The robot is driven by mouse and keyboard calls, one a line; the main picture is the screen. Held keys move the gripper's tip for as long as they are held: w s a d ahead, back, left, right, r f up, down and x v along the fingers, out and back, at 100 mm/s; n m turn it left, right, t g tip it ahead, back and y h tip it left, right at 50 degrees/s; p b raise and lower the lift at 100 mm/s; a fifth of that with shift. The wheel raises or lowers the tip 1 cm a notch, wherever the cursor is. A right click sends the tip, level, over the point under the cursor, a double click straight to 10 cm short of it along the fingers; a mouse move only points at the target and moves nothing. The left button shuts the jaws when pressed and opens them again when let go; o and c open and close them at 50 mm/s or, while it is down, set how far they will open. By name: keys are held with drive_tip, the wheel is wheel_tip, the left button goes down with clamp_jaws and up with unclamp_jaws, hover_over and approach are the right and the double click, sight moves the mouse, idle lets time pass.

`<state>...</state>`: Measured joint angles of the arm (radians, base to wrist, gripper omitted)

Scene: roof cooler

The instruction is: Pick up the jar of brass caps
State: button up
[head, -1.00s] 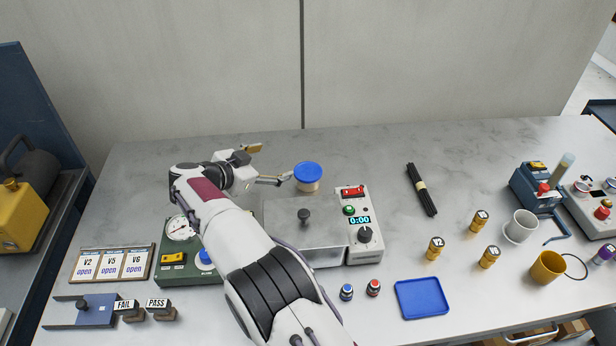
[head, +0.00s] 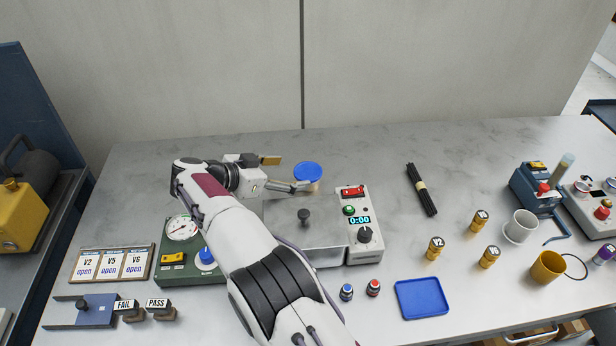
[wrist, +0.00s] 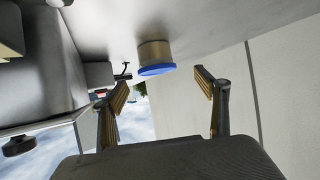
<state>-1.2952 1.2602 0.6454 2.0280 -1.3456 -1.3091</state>
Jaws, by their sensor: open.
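The jar (head: 308,173) has a bright blue lid and a tan, brass-coloured body. It stands upright on the table behind the steel-lidded box. My gripper (head: 287,173) is open just left of the jar, its fingers pointing right. The nearer finger overlaps the jar's lower part in the head view. In the wrist view the jar (wrist: 155,57) appears beyond and between the open fingertips of my gripper (wrist: 162,80), with nothing between the pads. A gap seems to remain between the fingertips and the jar.
The steel-lidded box (head: 325,245) with a knob sits close in front of the jar, joined by a timer panel (head: 365,225). A black rod bundle (head: 422,190) lies to the right. The back wall (head: 400,70) rises behind; the table right of the jar is clear.

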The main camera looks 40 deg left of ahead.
sight(307, 171)
drive_tip(key=shift+x, duration=0.9)
drive_tip(key=shift+w+d, duration=0.1)
drive_tip(key=shift+w, duration=0.05)
drive_tip(key=shift+d+x, duration=0.2)
drive_tip(key=shift+x, duration=2.25)
drive_tip(key=shift+r, duration=0.1)
drive_tip(key=c, duration=1.4)
